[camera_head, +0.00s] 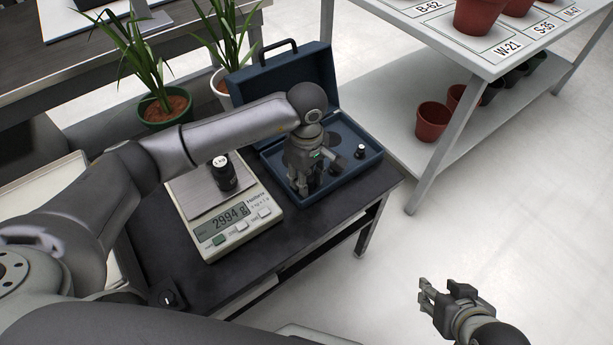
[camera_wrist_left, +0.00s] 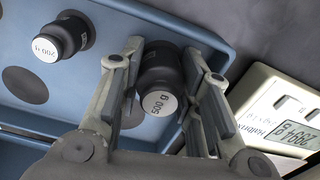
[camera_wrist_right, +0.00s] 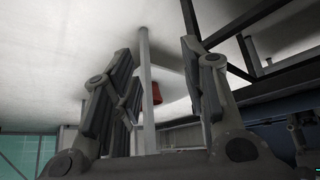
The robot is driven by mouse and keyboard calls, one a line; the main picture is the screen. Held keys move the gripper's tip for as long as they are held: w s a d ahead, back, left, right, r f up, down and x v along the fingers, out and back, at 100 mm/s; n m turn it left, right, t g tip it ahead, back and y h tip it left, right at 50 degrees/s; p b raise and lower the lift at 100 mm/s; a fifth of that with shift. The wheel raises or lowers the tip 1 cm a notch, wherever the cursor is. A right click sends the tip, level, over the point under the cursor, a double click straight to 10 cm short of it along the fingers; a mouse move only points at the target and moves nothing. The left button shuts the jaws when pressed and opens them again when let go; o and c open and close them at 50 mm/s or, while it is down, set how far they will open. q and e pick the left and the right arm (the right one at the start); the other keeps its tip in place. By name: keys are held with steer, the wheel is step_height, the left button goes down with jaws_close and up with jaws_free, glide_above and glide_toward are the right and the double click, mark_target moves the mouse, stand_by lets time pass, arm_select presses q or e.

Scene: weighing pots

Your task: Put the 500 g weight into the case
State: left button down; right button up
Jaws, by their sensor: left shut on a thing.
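The 500 g weight (camera_wrist_left: 160,85) is dark with a white label. My left gripper (camera_head: 303,190) is shut on it, with one finger on each side in the left wrist view. The open blue case (camera_head: 343,172) is directly below; I cannot tell whether the weight touches its floor. In the head view the gripper mostly hides the weight. A smaller 200 g weight (camera_wrist_left: 62,37) stands in the case, also visible in the head view (camera_head: 361,151). Dark round recesses (camera_wrist_left: 25,85) show in the case. My right gripper (camera_head: 427,297) is open and empty, away from the table.
A scale (camera_head: 240,231) reading 2994 g stands left of the case, with a dark weight (camera_head: 222,174) on its pan. The case lid (camera_head: 290,82) stands up behind. Potted plants (camera_head: 163,107) are behind the scale. A shelf with red pots (camera_head: 432,121) is at right.

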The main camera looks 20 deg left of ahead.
arm_select(q)
steer(key=c, duration=1.3)
jaws_free()
step_height(320, 180, up, 5)
steer(key=shift+r+p, duration=0.1)
steer(key=shift+p, duration=0.55)
step_height(320, 180, up, 7)
steer(key=shift+r+p, duration=0.1)
steer(key=shift+p, duration=0.45)
arm_select(e)
steer(key=s+d+g, duration=0.1)
steer(key=s+g, duration=0.2)
steer(key=s, duration=0.2)
steer(key=shift+s+d+h, duration=0.35)
steer(key=shift+s+h, duration=0.05)
steer(key=shift+f, duration=0.1)
